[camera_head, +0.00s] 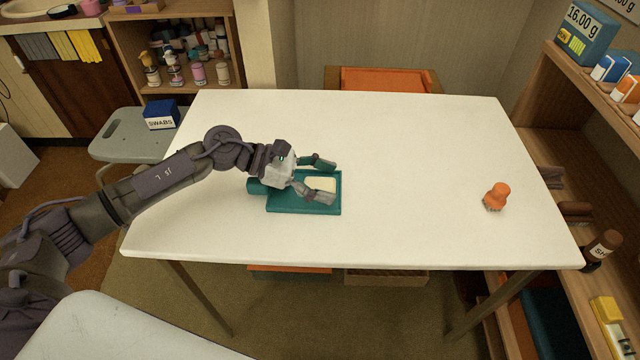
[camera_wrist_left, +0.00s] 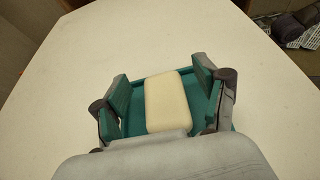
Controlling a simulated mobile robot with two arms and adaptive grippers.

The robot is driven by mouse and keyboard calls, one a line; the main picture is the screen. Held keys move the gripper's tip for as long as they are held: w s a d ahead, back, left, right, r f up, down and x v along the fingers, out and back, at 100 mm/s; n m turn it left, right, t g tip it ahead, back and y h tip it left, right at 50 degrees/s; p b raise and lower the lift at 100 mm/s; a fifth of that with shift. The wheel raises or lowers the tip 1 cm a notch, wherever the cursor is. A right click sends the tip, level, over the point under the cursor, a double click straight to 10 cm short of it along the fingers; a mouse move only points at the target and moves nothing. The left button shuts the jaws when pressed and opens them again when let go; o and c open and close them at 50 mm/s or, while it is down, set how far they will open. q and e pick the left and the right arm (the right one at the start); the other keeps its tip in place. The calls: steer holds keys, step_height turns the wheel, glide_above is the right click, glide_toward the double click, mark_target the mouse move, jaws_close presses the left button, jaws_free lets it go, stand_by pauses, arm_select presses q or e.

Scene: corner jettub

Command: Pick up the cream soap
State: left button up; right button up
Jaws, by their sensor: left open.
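The cream soap (camera_head: 320,184) is a pale rounded block lying on a teal tray (camera_head: 290,206) on the white table. My left gripper (camera_head: 326,179) is open over the tray, with its two fingers on either side of the soap. In the left wrist view the soap (camera_wrist_left: 168,101) lies between the open fingers of the left gripper (camera_wrist_left: 160,98), with a gap on each side. I cannot tell whether the fingers touch the tray. My right gripper is not in view.
The white table (camera_head: 420,140) is mostly clear. An orange brush-like object (camera_head: 496,196) stands at its right side. A grey stool (camera_head: 130,135) with a blue swabs box (camera_head: 161,114) is at the left. Wooden shelves (camera_head: 590,110) flank the right edge.

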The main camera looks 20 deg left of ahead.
arm_select(q)
steer(key=shift+w+d+f, duration=0.1)
steer(key=shift+d+f, duration=0.05)
steer(key=shift+d, duration=0.25)
steer(key=shift+c, duration=0.2)
steer(key=c, duration=1.2)
